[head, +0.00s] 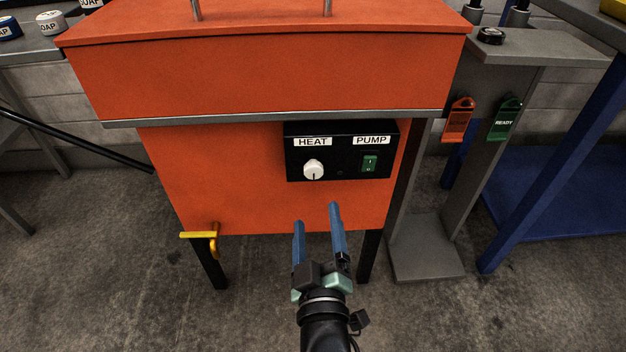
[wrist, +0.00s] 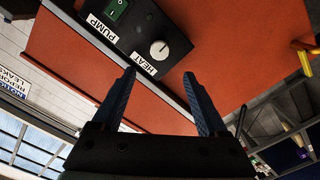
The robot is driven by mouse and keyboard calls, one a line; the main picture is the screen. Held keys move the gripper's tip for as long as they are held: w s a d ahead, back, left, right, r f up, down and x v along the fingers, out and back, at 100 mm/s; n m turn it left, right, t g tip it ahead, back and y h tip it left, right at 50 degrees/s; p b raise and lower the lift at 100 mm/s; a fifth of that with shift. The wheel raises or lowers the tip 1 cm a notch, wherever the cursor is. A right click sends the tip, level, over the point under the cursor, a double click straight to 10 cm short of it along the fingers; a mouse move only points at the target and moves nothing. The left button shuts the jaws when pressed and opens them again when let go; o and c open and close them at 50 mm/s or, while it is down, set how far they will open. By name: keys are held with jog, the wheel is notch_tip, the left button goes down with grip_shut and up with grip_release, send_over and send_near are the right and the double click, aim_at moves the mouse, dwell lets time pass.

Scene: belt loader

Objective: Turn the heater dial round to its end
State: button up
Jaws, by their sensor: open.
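The heater dial (head: 313,169) is a round white knob under the HEAT label on a black control box (head: 340,152) on the front of the orange machine. A dark pointer mark on it points down in the head view. The dial also shows in the wrist view (wrist: 159,50), beyond and between my fingertips. My gripper (head: 316,213) has two blue fingers, open and apart, with nothing between them. It is below the control box in the head view, not touching the dial. In the wrist view my gripper (wrist: 160,72) shows the same open gap.
A green PUMP switch (head: 369,163) sits right of the dial on the same box. A yellow handle (head: 203,236) sticks out at the machine's lower left. A grey stand (head: 470,150) with an orange tag (head: 457,121) and a green READY tag (head: 505,120) is at right.

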aim_at(313, 173)
jog(key=w+b, duration=0.3)
jog(key=w, duration=0.9)
grip_shut()
